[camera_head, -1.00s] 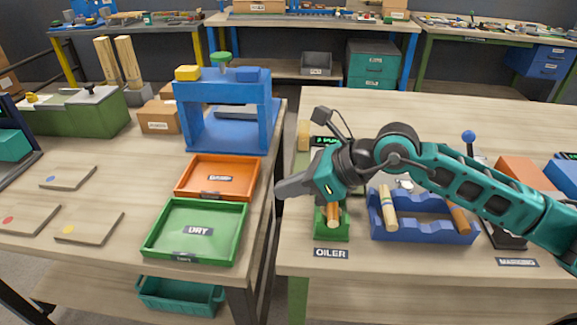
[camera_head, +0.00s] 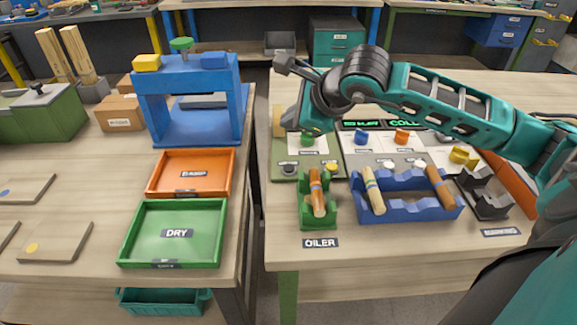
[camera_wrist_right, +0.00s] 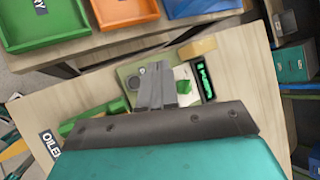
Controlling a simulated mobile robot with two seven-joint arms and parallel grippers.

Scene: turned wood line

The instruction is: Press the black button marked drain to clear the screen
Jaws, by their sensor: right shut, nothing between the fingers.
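A green control panel (camera_head: 312,175) stands behind the oiler stand. It carries a round black button (camera_head: 289,168) at its front left and a green knob (camera_head: 307,139). Its label is too small to read. A dark screen with green text (camera_head: 361,124) shows beyond it; the wrist view also shows a lit screen (camera_wrist_right: 205,80). My right gripper (camera_head: 290,119) is shut and empty, above the back left of the panel. In the right wrist view its fingers (camera_wrist_right: 156,84) overlap the panel, beside the black button (camera_wrist_right: 133,82). My left gripper is not in view.
The green oiler stand (camera_head: 304,211) holds a brown turned piece. A blue rack (camera_head: 407,208) with wooden pieces stands to its right. Orange (camera_head: 232,174) and green (camera_head: 220,235) trays and a blue press (camera_head: 190,131) stand on the left table, across a gap.

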